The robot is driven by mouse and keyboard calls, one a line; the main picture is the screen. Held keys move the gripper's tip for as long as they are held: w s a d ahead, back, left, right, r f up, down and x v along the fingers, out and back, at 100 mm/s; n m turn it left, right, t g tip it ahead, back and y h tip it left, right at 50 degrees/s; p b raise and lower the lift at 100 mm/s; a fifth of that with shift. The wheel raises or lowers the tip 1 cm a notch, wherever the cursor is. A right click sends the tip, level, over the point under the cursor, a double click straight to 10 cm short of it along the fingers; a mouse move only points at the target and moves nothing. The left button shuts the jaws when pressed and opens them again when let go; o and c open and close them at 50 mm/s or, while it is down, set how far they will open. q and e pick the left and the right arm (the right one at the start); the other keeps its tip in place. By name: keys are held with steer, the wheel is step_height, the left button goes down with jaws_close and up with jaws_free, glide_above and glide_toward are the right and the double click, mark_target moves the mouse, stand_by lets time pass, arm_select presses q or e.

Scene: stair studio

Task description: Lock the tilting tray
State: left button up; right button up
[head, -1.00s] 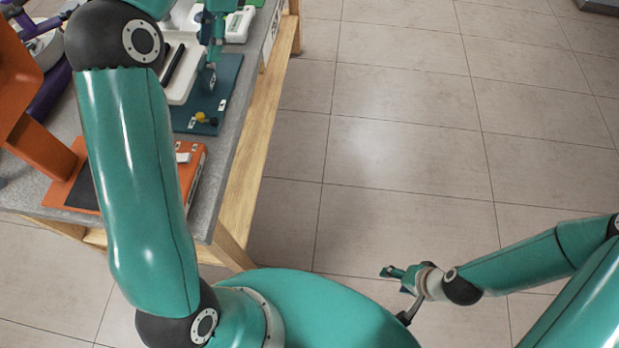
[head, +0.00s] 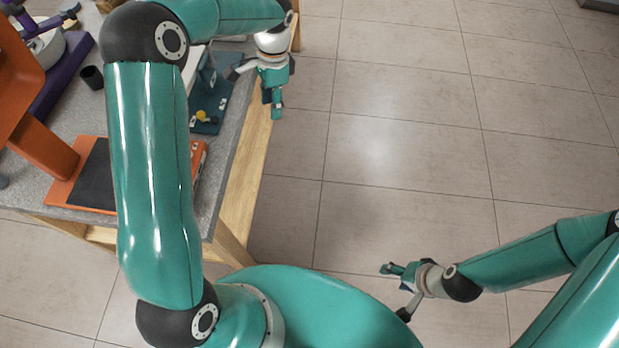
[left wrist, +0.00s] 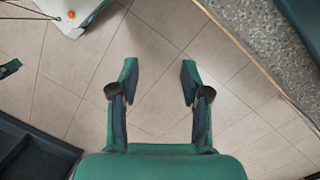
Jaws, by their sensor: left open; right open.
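A dark blue-teal base plate (head: 212,95) with a yellow knob (head: 202,116) lies near the table's right edge in the head view. My left arm covers much of the area above it, so I cannot make out the tray or its lock. My left gripper (head: 272,105) is open and empty, to the right of the plate, over the table's wooden edge in the picture. In the left wrist view the open fingers (left wrist: 158,68) have only floor tiles between them. My right gripper (head: 392,272) is open and empty at the lower right, over the floor and away from the table.
The grey table (head: 232,135) has a wooden edge (head: 238,190). An orange stand (head: 45,150) with a dark pad (head: 98,175) is on its left part. A small black cup (head: 92,77) stands behind it. Tiled floor right of the table is clear.

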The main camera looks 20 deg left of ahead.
arm_select(q)
steer(key=s+d+f+n+h, duration=0.2)
steer(key=s+d+f, duration=0.2)
steer(key=d+f, duration=0.2)
steer(key=s+d+f+n+t+h, duration=0.1)
steer(key=s+d+f+n, duration=0.1)
steer(key=s+d+f, duration=0.2)
steer(key=shift+d+f+h+p, duration=0.4)
steer(key=shift+d+f, duration=1.4)
steer(key=shift+f, duration=0.9)
steer(key=s+d+f+n, duration=0.2)
steer(key=s, duration=0.4)
steer(key=s+d+f+n+t, duration=0.1)
steer(key=s+d+f+n, duration=0.1)
steer(key=s, duration=0.5)
steer(key=shift+s+d+f+n+h, duration=0.15)
steer(key=shift+d+f+n+h, duration=0.25)
steer(key=shift+d+n, duration=0.25)
steer(key=shift+a, duration=0.1)
